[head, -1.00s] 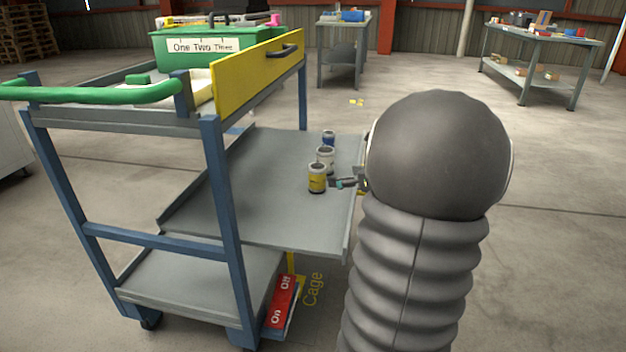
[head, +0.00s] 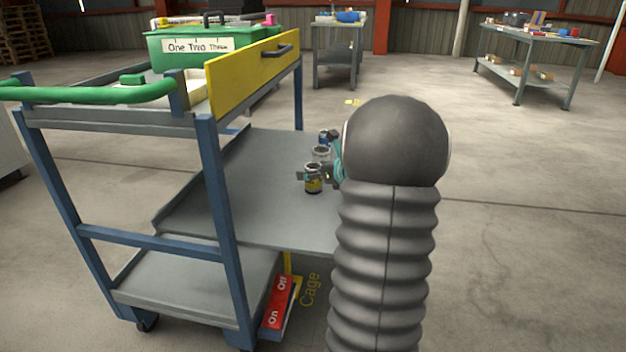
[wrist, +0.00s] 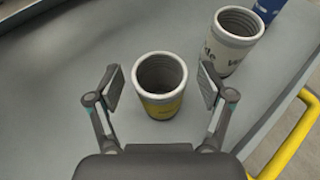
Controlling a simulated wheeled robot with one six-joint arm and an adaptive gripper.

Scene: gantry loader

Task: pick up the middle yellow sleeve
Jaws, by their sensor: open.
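The yellow sleeve (head: 313,184) stands upright on the grey trolley shelf, at the near end of a row of three. In the wrist view the yellow sleeve (wrist: 161,103) has a pale upper part and an open top. My gripper (wrist: 161,85) is open, with one finger on each side of this sleeve and a gap to each. A white sleeve with dark lettering (wrist: 228,54) stands in the middle of the row, up and right of the right finger. A blue sleeve (wrist: 266,8) is beyond it, partly cut off. In the head view my gripper partly hides the row.
The trolley's blue posts (head: 222,215) and yellow drawer front (head: 252,70) rise left of the row. The wide grey shelf (head: 245,195) is clear left of the sleeves. A yellow bar (wrist: 293,140) runs at the right in the wrist view.

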